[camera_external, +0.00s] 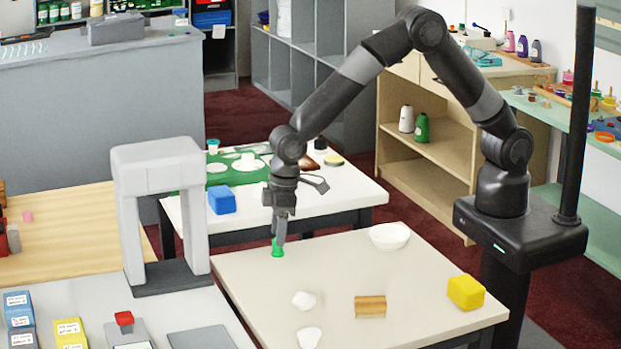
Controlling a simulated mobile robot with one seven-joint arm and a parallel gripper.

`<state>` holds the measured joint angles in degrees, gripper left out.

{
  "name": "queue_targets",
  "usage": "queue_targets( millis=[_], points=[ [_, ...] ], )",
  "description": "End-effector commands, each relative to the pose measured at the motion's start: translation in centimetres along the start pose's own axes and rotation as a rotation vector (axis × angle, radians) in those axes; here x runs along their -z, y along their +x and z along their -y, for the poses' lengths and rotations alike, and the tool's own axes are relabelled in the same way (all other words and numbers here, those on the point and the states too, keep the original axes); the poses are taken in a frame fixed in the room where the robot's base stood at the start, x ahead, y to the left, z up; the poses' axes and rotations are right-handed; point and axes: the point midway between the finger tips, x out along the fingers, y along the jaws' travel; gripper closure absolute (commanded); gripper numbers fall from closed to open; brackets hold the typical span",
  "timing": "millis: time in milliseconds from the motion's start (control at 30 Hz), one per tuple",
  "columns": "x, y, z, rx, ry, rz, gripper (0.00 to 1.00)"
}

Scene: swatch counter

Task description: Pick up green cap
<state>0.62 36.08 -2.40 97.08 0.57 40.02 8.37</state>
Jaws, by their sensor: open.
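The green cap (277,251) is small and bright green and sits near the far left part of the light table (350,272). My gripper (279,238) points down right above the cap, with its fingertips at or around the cap's top. The fingers are too small here to tell whether they touch it. The fingers partly hide the cap's upper part.
On the same table are a white bowl (390,236), a yellow block (466,292), a wooden block (370,306) and two white pieces (304,300). A second white table (340,196) behind holds a blue block (222,200). A grey arch (158,160) stands left.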

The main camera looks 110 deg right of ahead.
Motion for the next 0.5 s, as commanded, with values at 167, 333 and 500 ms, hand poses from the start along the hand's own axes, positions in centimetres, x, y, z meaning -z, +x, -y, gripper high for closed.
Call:
queue_targets(
  millis=[167, 333, 500],
  points=[
    [-0.1, 2.6, 0.0, 0.0, 0.0, 0.001, 0.52],
    [0.0, 2.9, 0.0, 0.0, 0.0, -0.001, 0.52],
    [0.0, 2.9, 0.0, 0.0, 0.0, -0.001, 0.6]
  ],
)
